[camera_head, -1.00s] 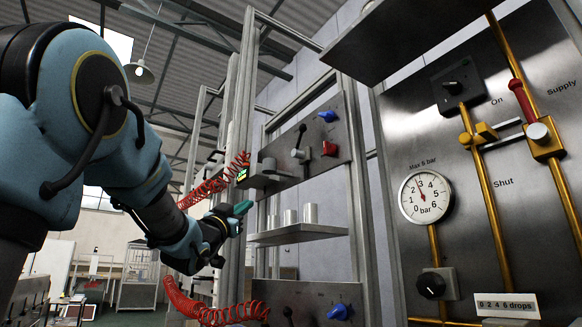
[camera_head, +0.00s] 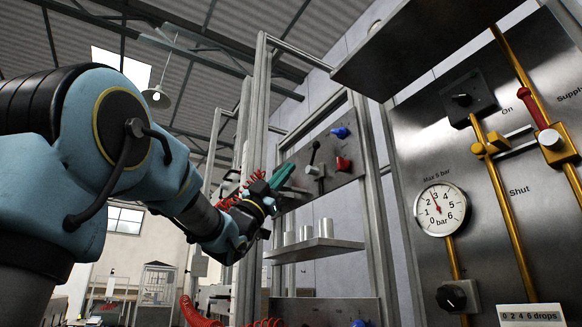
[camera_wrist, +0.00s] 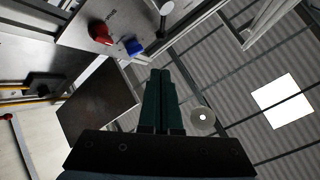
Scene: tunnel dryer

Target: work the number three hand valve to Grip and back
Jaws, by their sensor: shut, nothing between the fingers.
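The lever stands roughly upright. In the wrist view a lever (camera_wrist: 165,9) shows at the top edge. I cannot read a number or a Grip mark. My gripper (camera_head: 285,174), with green fingers, is left of the valve body and appears apart from it. The fingers are shut and empty, and they also show in the wrist view (camera_wrist: 160,72).
Beside the valve are a red knob (camera_head: 343,164) and a blue knob (camera_head: 340,132). Below is a shelf (camera_head: 318,247) with several metal cups (camera_head: 326,228). An aluminium post (camera_head: 262,130) stands close to my wrist. A gauge (camera_head: 441,209) and yellow pipes are on the right panel.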

